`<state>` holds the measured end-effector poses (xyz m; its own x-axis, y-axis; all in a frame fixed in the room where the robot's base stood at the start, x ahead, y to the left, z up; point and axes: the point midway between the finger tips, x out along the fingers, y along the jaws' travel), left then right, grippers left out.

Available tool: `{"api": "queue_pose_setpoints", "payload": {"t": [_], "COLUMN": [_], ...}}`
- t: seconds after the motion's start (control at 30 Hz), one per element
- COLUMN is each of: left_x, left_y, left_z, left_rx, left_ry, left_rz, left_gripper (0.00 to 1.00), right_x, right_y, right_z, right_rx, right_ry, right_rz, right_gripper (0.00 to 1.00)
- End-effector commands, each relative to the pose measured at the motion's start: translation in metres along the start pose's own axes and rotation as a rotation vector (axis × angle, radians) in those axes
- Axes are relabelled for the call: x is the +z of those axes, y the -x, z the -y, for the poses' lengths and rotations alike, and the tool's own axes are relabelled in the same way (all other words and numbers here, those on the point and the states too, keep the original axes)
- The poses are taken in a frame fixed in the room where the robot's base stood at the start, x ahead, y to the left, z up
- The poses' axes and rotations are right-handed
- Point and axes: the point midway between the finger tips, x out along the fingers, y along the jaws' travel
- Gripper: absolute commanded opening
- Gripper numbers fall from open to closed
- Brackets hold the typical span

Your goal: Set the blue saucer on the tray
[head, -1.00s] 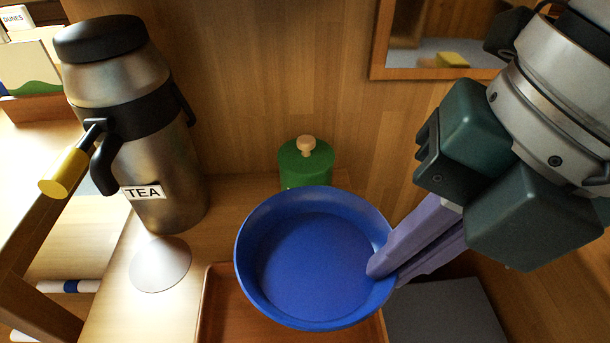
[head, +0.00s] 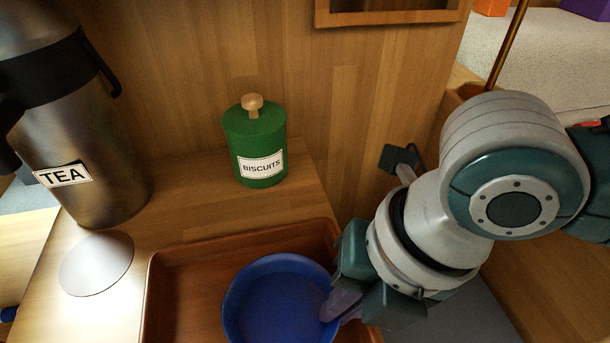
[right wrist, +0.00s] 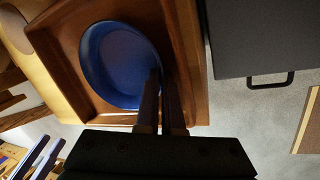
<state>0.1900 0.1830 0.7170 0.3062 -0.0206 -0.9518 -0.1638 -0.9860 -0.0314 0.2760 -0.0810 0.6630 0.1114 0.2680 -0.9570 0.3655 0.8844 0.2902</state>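The blue saucer (head: 278,300) is over the right part of the brown wooden tray (head: 240,238) in the head view. My right gripper (head: 338,306) is shut on the saucer's right rim. The right wrist view also shows the saucer (right wrist: 115,62) within the outline of the tray (right wrist: 182,50), with the fingers (right wrist: 160,92) at its rim. The saucer looks about level and low; I cannot tell whether it touches the tray floor. The front of the tray is cut off in the head view. My left gripper is not in view.
A steel tea flask (head: 85,130) and a pale round disc (head: 97,263) stand left of the tray. A green biscuit tin (head: 256,145) stands behind it, before a wooden wall. A dark grey box (right wrist: 262,35) with a handle lies beyond the tray's edge.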

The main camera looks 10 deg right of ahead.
Motion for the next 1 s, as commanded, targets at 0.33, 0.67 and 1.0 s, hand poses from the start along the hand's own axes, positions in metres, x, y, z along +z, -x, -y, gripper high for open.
{"api": "queue_pose_setpoints", "payload": {"t": [0.33, 0.67, 1.0], "left_x": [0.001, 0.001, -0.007], "left_y": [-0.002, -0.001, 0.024], "left_z": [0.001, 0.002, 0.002], "left_rx": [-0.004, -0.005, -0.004], "left_ry": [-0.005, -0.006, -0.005], "left_rz": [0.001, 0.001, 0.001], "left_gripper": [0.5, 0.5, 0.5], "right_x": [0.0, 0.0, 0.002], "right_y": [-0.003, -0.002, 0.05], "right_z": [0.001, 0.0, -0.002], "right_rx": [0.001, 0.001, 0.002], "right_ry": [0.0, 0.0, 0.001], "right_rz": [0.001, 0.001, 0.003], "right_gripper": [0.0, 0.17, 0.17]}}
